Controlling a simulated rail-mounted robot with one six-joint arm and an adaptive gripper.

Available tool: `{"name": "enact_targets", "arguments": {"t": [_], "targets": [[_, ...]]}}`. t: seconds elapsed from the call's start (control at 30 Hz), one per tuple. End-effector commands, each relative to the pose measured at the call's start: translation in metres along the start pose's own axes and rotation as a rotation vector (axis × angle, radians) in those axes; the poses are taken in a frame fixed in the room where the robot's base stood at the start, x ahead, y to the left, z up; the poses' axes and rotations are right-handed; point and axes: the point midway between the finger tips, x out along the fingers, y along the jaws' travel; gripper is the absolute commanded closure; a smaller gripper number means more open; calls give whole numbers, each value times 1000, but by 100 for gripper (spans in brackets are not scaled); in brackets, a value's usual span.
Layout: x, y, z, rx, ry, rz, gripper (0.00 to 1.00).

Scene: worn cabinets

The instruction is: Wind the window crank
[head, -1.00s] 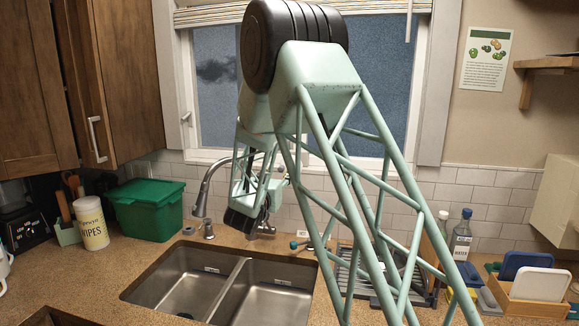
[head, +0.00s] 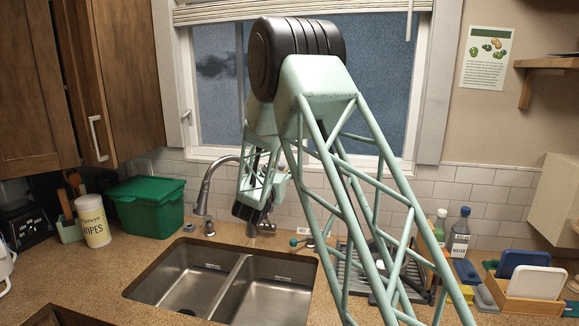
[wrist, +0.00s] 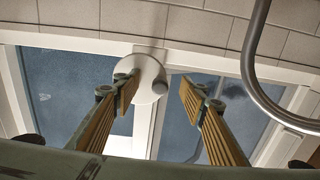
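A round white disc (wrist: 152,72) with a small grey knob (wrist: 160,87) on it shows in the wrist view, on the pale window frame; it looks like the window crank. My gripper (wrist: 160,85) is open, with its ribbed yellow-brown fingers on either side of the knob and nothing held. The left finger overlaps the left part of the disc in the picture; I cannot tell whether it touches. In the head view my arm covers the lower middle of the window (head: 370,90), and I cannot make out the crank or the fingertips there.
The curved faucet (head: 208,185) rises left of my wrist in the head view, and its pipe (wrist: 250,65) shows at the wrist view's right. The double sink (head: 245,262) lies below. A green bin (head: 146,208) stands left, a dish rack (head: 350,270) right.

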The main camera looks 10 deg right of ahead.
Motion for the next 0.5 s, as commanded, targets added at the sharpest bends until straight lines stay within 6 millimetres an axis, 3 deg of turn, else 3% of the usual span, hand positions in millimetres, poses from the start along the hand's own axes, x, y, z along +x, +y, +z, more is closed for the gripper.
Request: {"name": "enact_targets", "arguments": {"t": [0.4,0.5], "targets": [[0,0,0,0,0,-1,98],[0,0,0,-1,0,0,99]]}}
